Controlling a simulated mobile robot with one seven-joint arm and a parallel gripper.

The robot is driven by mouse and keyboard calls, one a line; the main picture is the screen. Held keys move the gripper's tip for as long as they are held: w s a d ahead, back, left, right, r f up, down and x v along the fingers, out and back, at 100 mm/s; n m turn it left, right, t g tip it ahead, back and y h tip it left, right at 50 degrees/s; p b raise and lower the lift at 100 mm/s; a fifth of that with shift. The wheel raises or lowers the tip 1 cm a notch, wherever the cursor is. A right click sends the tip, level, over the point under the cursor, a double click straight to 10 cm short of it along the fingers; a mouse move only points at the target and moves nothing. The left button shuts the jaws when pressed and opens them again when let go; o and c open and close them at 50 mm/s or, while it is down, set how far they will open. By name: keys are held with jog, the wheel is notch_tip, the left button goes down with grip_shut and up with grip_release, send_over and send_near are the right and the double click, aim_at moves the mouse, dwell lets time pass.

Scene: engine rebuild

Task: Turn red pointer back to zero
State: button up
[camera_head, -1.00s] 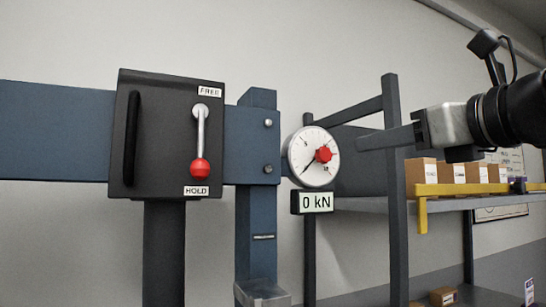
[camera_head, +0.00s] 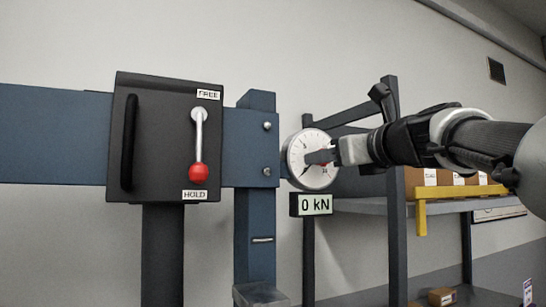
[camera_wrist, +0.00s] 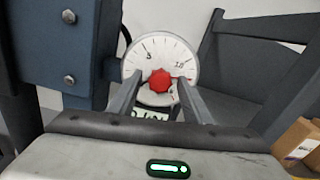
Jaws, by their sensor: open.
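The round white dial gauge (camera_head: 297,168) is on the blue frame, partly covered by my gripper in the head view. The wrist view shows the dial face (camera_wrist: 140,62) with a red knob (camera_wrist: 160,81) at its centre. My gripper (camera_head: 322,157) is at the dial; in the wrist view its open fingers (camera_wrist: 161,84) are on the left and right of the knob. I cannot tell whether they touch it. The red pointer itself is too small to make out clearly. The display (camera_head: 311,204) below the dial reads 0 kN.
A black panel (camera_head: 160,100) left of the dial carries a red-tipped lever (camera_head: 198,172) pointing down at HOLD. A shelf (camera_head: 360,206) with cardboard boxes (camera_head: 440,177) and a yellow rail (camera_head: 455,191) stands behind on the right.

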jog(key=c, duration=1.1)
jog(key=shift+o, duration=0.2)
jog(key=shift+n, duration=0.3)
